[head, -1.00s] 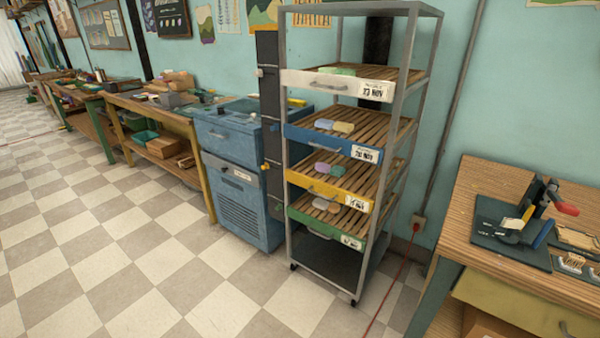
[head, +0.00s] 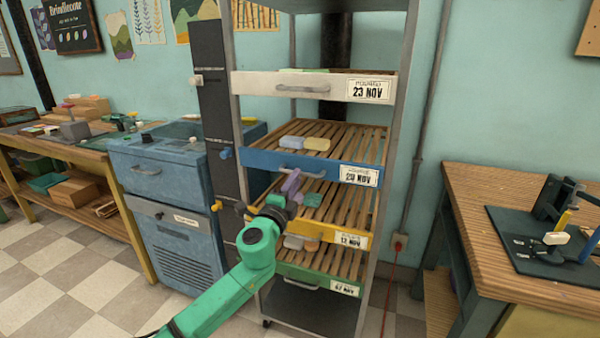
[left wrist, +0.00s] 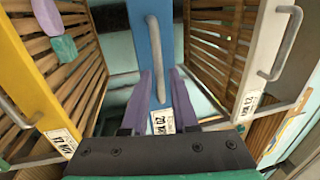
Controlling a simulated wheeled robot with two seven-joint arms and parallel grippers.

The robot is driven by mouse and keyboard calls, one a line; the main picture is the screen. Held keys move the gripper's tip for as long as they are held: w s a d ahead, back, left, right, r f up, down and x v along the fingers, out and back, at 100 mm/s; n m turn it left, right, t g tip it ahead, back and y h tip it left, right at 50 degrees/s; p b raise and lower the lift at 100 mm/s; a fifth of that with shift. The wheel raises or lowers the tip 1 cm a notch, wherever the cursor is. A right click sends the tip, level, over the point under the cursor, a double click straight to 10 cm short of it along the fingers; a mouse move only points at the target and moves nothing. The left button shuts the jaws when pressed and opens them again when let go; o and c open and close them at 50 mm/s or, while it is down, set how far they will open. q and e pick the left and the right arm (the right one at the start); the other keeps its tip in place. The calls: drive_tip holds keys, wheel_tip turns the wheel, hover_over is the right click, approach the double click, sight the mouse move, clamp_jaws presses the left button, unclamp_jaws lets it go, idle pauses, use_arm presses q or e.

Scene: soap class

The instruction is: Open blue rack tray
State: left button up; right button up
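The blue rack tray (head: 262,160) has a blue front with a grey handle (head: 313,175) and a 20 NOV label. Its front lies about in line with the white tray front above. My left gripper (head: 292,183) is at the left part of this handle, purple fingers pointing at the tray front. In the left wrist view, the blue front (left wrist: 141,40) is straight ahead and the handle (left wrist: 154,60) runs between the fingers (left wrist: 160,78). The fingers are apart, with gaps beside the handle; contact cannot be told. My right gripper is not in view.
The white tray (head: 260,85) is above; the yellow tray (head: 315,232) and green tray (head: 290,272) are below, close to my left arm. Soap bars (head: 305,143) lie on the blue tray's slats. A blue cabinet (head: 165,200) stands left; a wooden workbench (head: 470,195) stands right.

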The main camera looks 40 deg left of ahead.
use_arm(q)
drive_tip(key=x, duration=0.4)
drive_tip(key=shift+a, duration=0.15)
clamp_jaws()
drive_tip(key=shift+f, duration=0.1)
idle(1.1)
